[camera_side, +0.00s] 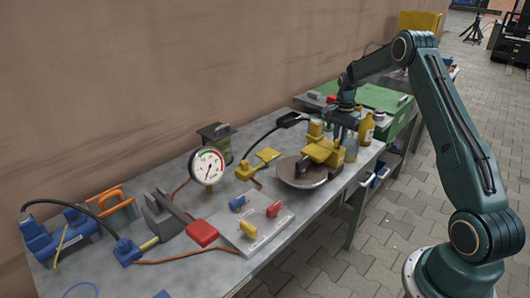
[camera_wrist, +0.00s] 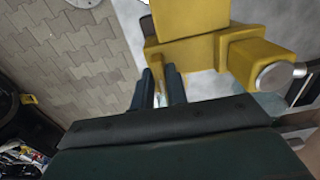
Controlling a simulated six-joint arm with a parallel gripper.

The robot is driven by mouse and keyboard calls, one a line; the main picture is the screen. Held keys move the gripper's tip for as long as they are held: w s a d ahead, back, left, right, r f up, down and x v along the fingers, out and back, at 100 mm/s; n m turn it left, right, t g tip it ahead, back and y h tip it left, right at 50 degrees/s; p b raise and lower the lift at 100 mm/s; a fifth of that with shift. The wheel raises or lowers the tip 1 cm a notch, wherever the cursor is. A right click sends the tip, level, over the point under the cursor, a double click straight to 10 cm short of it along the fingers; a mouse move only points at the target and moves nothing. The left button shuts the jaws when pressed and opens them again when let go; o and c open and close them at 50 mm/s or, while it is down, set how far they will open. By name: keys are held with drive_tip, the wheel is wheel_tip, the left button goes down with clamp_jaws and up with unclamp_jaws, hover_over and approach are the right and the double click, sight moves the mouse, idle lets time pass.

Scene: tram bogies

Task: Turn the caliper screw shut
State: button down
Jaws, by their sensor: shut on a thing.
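The yellow caliper (camera_side: 322,152) sits over the edge of a round metal disc (camera_side: 300,178) on the bench. In the wrist view the yellow caliper (camera_wrist: 190,50) fills the upper middle, with a grey round end on its right block. My gripper (camera_wrist: 161,82) points at the caliper's near side, its two dark fingers close together. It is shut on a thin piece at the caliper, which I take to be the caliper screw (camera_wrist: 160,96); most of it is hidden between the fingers. In the side view my gripper (camera_side: 345,125) is right behind the caliper, and the screw cannot be made out.
A yellow bottle (camera_side: 366,129) stands close to the right of my gripper. A pressure gauge (camera_side: 207,166), a yellow clamp-like part (camera_side: 258,163) and a board with small coloured levers (camera_side: 250,228) are to the left. A green case (camera_side: 385,100) lies behind. The floor beside the bench is clear.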

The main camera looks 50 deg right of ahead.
sight(339, 139)
drive_tip(key=c, duration=1.4)
unclamp_jaws()
wheel_tip(339, 139, up, 14)
